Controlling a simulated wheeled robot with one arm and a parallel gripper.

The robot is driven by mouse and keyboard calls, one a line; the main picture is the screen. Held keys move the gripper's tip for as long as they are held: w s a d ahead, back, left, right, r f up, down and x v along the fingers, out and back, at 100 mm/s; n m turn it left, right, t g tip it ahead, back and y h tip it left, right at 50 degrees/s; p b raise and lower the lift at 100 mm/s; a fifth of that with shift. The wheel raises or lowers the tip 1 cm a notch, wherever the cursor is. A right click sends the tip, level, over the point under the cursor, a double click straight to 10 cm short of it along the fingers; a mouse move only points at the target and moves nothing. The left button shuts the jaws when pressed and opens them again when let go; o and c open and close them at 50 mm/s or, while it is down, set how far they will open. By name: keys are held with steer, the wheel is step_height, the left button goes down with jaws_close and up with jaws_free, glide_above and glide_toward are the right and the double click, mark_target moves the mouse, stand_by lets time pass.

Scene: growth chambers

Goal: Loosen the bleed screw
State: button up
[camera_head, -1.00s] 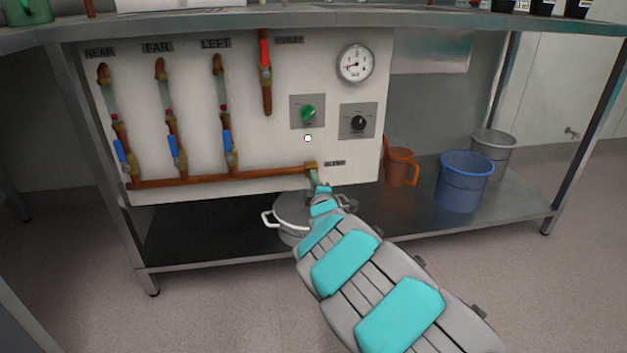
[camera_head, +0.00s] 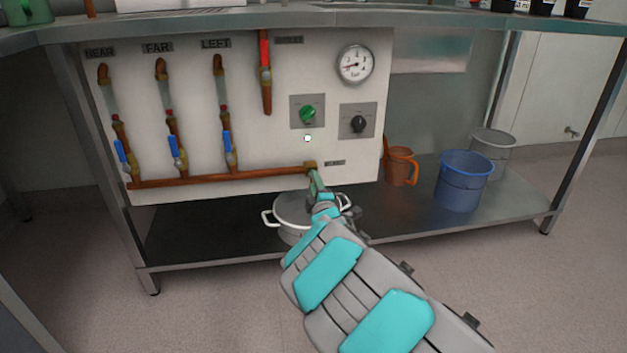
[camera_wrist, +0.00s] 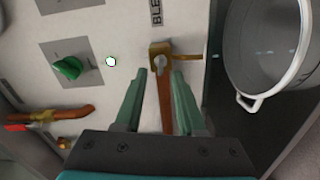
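The bleed screw (camera_wrist: 160,64) is a small grey screw head in a brass fitting (camera_wrist: 159,48) on the white panel, close to a label reading "BLE...". The brass fitting also shows in the head view (camera_head: 310,165) at the right end of the horizontal copper pipe. My gripper (camera_wrist: 160,72) is open, its two green fingers apart, with the screw head between or just beyond their tips. I cannot tell whether either finger touches it. In the head view my gripper (camera_head: 315,180) is just below the fitting and hides the screw.
A white pot (camera_head: 290,208) stands on the lower shelf (camera_head: 210,235) below the fitting. A green knob (camera_head: 308,114), a black knob (camera_head: 358,123) and a gauge (camera_head: 355,64) are on the panel. An orange jug (camera_head: 400,167) and blue bucket (camera_head: 463,182) stand to the right.

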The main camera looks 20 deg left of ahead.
steer(key=shift+v, duration=2.35)
steer(key=shift+f, duration=0.1)
